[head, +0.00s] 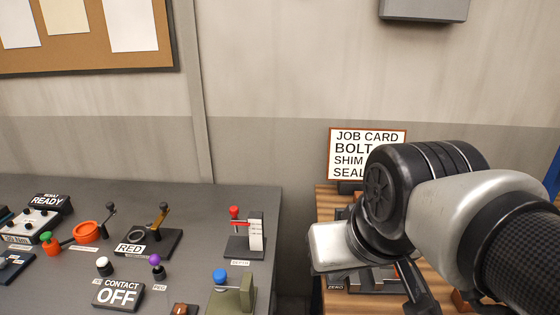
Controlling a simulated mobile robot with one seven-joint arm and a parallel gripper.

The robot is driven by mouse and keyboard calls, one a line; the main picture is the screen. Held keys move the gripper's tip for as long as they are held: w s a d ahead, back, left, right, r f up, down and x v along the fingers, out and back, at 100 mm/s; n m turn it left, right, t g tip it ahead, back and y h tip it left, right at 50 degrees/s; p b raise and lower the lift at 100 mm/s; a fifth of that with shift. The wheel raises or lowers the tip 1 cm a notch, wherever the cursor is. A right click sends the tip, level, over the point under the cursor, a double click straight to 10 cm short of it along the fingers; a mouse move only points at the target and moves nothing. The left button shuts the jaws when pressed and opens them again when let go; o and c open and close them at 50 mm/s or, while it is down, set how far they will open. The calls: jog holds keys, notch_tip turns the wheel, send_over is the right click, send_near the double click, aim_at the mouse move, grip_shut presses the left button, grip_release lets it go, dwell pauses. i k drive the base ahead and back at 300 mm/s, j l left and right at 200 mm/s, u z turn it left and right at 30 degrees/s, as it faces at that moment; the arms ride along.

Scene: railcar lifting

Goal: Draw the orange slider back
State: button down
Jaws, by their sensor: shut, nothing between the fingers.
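I cannot make out the orange slider for certain. A small orange-brown piece (462,302) shows at the lower right on the wooden bench, partly hidden by my arm. My gripper (415,302) points down over this bench, and its dark fingers are cut off by the bottom edge. They are shut with nothing between them. My arm hides much of the device on the bench below.
The wooden bench (325,200) carries a job card (366,153) at the back. A gap separates it from the dark bench (215,200) at left, which holds a red-knobbed lever (234,212), a blue knob (220,276), an orange ring (87,232) and signs.

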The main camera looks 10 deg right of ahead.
aim_at(378, 278)
jog(key=k+z, duration=0.15)
jog(key=z, duration=0.85)
